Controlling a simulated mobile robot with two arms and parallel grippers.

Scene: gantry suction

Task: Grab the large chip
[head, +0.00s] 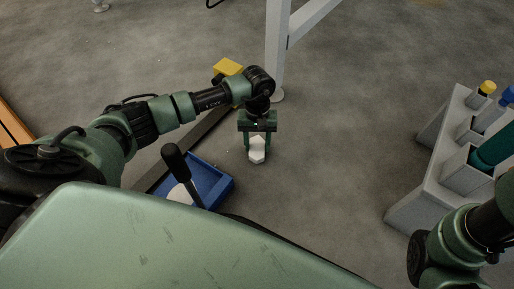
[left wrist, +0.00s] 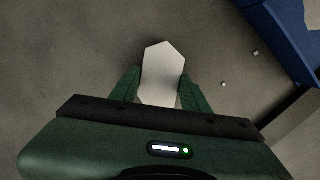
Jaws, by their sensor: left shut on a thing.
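The large chip is a pale, angular, elongated piece (head: 257,151). It also shows in the left wrist view (left wrist: 162,72), between the two green fingers. My left gripper (head: 257,143) points down and is shut on the chip, with the chip's far end sticking out past the fingertips. In the left wrist view the fingers (left wrist: 161,92) press on its two sides, and its near end is hidden by the gripper body. I cannot tell whether the chip touches the floor. My right arm shows at the lower right of the head view, but its gripper is out of the picture.
A blue tray (head: 221,183) with a pale round thing and a black-handled tool stands left of the chip. Two small pale bits (left wrist: 256,53) lie on the floor near it. A white leg (head: 277,55) stands behind. A grey rack (head: 410,208) with bottles is at right.

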